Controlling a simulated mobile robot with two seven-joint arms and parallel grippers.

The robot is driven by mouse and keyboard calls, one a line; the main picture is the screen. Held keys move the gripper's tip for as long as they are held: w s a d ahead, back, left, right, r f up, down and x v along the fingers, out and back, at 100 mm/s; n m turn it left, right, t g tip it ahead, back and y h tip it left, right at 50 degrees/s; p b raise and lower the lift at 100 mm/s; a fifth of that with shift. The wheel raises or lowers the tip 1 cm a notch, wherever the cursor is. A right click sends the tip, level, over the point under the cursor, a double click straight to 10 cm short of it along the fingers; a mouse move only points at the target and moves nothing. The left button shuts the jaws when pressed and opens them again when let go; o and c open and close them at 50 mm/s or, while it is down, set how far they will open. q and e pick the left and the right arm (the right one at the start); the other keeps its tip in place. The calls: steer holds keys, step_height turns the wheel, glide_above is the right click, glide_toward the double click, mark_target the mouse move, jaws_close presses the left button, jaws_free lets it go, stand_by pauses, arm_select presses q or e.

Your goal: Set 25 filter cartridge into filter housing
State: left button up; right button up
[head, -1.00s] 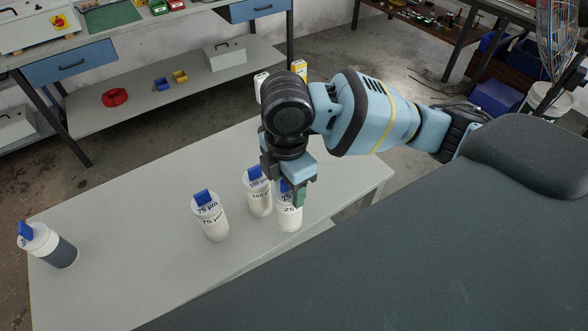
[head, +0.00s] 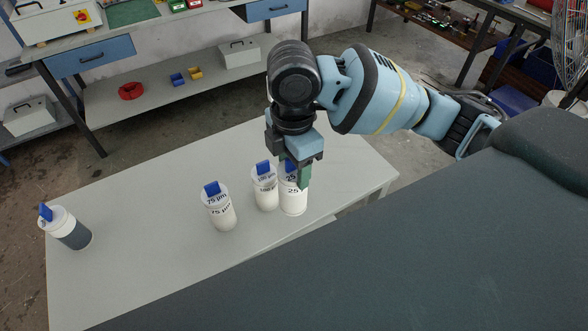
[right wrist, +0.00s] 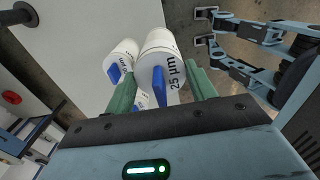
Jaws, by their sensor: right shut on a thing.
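My right gripper (head: 296,172) is shut on the white 25 µm cartridge (head: 293,200). In the right wrist view, the cartridge (right wrist: 158,52) and its blue tab (right wrist: 160,88) lie between the green fingers (right wrist: 162,88). The cartridge looks upright; I cannot tell clearly whether its base touches the table. The white 100 µm cartridge (head: 265,195) stands just left of it, and the 75 µm cartridge (head: 221,214) further left. A dark-bodied container (head: 75,236) with a white top and blue tab stands at the table's left end; I cannot tell if it is the filter housing. My left gripper is out of view.
The grey table (head: 150,220) is clear between the dark container and the 75 µm cartridge. Behind it stands a bench whose lower shelf (head: 150,110) holds a red ring (head: 131,91), small bins (head: 187,76) and a grey box (head: 239,53).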

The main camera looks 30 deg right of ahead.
steer(key=shift+r, duration=4.1)
steer(key=shift+f, duration=0.1)
